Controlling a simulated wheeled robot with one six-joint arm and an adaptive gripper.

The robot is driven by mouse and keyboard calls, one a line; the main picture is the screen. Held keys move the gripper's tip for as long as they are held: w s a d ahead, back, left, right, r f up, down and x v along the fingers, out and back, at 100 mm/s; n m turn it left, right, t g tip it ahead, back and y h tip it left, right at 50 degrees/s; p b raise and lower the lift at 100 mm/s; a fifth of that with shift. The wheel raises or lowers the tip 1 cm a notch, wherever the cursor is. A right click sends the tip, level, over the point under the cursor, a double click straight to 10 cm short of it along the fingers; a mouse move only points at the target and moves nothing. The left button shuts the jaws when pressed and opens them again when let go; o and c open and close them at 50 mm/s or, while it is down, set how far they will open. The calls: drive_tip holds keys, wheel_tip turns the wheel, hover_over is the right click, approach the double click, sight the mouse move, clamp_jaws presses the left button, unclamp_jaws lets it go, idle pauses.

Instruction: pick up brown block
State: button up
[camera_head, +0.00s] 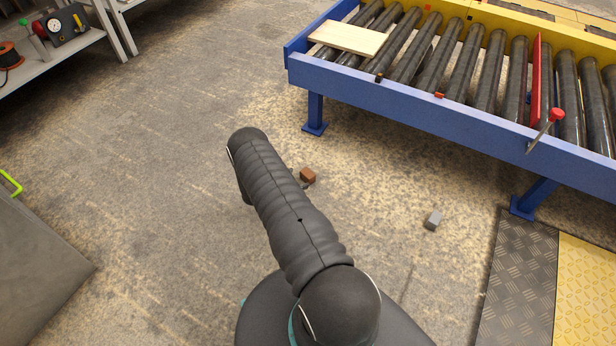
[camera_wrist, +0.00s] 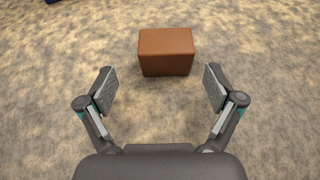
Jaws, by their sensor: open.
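The brown block (camera_wrist: 166,52) lies on the floor in the upper middle of the wrist view, just beyond the fingertips. My gripper (camera_wrist: 160,85) is open and empty, with its two fingers spread wider than the block and not touching it. In the head view the brown block (camera_head: 308,175) shows small on the floor, to the right of my dark arm. My gripper is hidden behind my arm in the head view.
A grey block (camera_head: 433,219) lies on the floor to the right. A blue-framed roller conveyor (camera_head: 420,112) stands behind, with a wooden board (camera_head: 348,38) on it. A shelf (camera_head: 78,47) stands at upper left. The floor around the brown block is clear.

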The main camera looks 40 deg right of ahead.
sight(304, 178)
drive_tip(key=x, duration=0.4)
drive_tip(key=shift+s+d, duration=0.2)
drive_tip(key=shift+s, duration=0.15)
drive_tip(key=shift+d+f, duration=0.1)
drive_tip(key=shift+d, duration=0.3)
drive_tip(key=c, duration=1.3)
